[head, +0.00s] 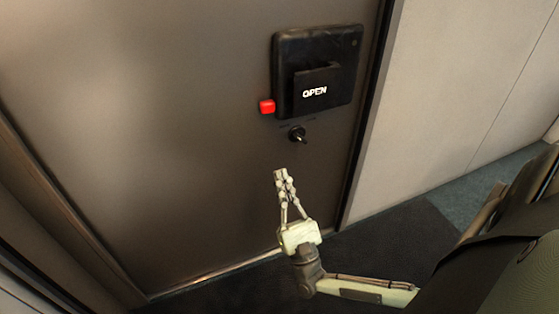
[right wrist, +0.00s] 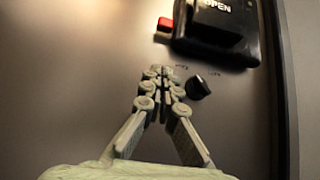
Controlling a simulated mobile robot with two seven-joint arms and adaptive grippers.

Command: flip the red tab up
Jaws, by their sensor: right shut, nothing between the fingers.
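The red tab (head: 267,106) sticks out at the lower left edge of a black lock box on the door. It also shows in the right wrist view (right wrist: 165,24), left of the box. My right gripper (head: 280,174) is shut and empty, below the tab and below the black knob, with its fingers pointing up. In the right wrist view its fingertips (right wrist: 160,72) are together, below the tab and left of the knob. The fingers appear apart from the tab. My left gripper is not in view.
The black lock box (head: 290,53) carries a raised flap marked OPEN (head: 316,90). A small black knob (head: 297,134) sits under the box. The brown door (head: 170,130) is flat and clear on the left. A pale wall (head: 440,90) stands to the right.

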